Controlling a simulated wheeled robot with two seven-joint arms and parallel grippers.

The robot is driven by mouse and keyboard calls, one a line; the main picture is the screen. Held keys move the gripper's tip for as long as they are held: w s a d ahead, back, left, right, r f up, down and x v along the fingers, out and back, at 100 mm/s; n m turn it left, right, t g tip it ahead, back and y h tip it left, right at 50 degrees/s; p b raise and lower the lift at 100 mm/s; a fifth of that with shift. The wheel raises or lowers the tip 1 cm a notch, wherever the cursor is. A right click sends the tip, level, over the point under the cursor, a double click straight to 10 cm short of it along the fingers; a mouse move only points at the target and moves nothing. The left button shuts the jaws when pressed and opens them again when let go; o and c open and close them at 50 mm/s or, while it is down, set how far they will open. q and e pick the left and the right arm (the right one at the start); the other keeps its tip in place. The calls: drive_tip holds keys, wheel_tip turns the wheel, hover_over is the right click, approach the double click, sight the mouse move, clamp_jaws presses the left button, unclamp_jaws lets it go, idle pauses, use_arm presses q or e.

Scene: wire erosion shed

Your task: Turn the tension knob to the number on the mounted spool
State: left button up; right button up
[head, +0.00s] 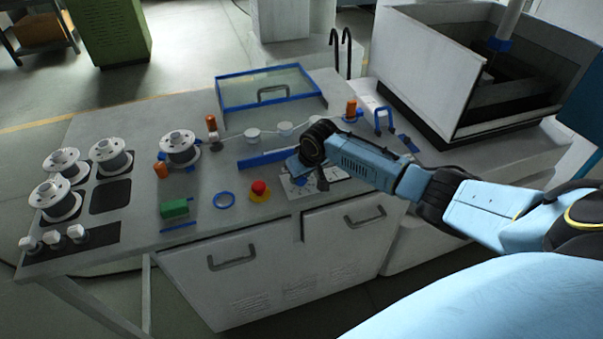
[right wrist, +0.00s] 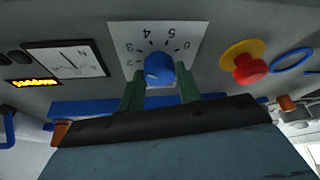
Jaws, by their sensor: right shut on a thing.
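The blue tension knob (right wrist: 158,68) stands on a white dial card (right wrist: 196,32) in the right wrist view. The card's numbers appear upside down, with 4, 5 and 6 among them; I cannot tell which one the knob points at. My right gripper (right wrist: 160,82) is shut on the knob, a green finger on each side. In the head view the right gripper (head: 304,180) hides the knob, and part of the dial card (head: 328,178) shows. The mounted spool (head: 180,148) sits on the bench left of it, its number unreadable. My left gripper is not in view.
A red button on a yellow base (head: 259,190) is close left of the gripper; a blue ring (head: 224,199) lies beyond it. A blue bar (head: 268,158) is behind. A gauge (right wrist: 68,62) and amber display (right wrist: 32,85) are beside the dial. Several spare spools (head: 66,162) stand far left.

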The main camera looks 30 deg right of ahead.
drive_tip(key=o, duration=1)
drive_tip(key=shift+r, duration=0.1)
drive_tip(key=v, duration=1.3)
drive_tip(key=shift+s+p, duration=0.15)
drive_tip(key=shift+p, duration=0.3)
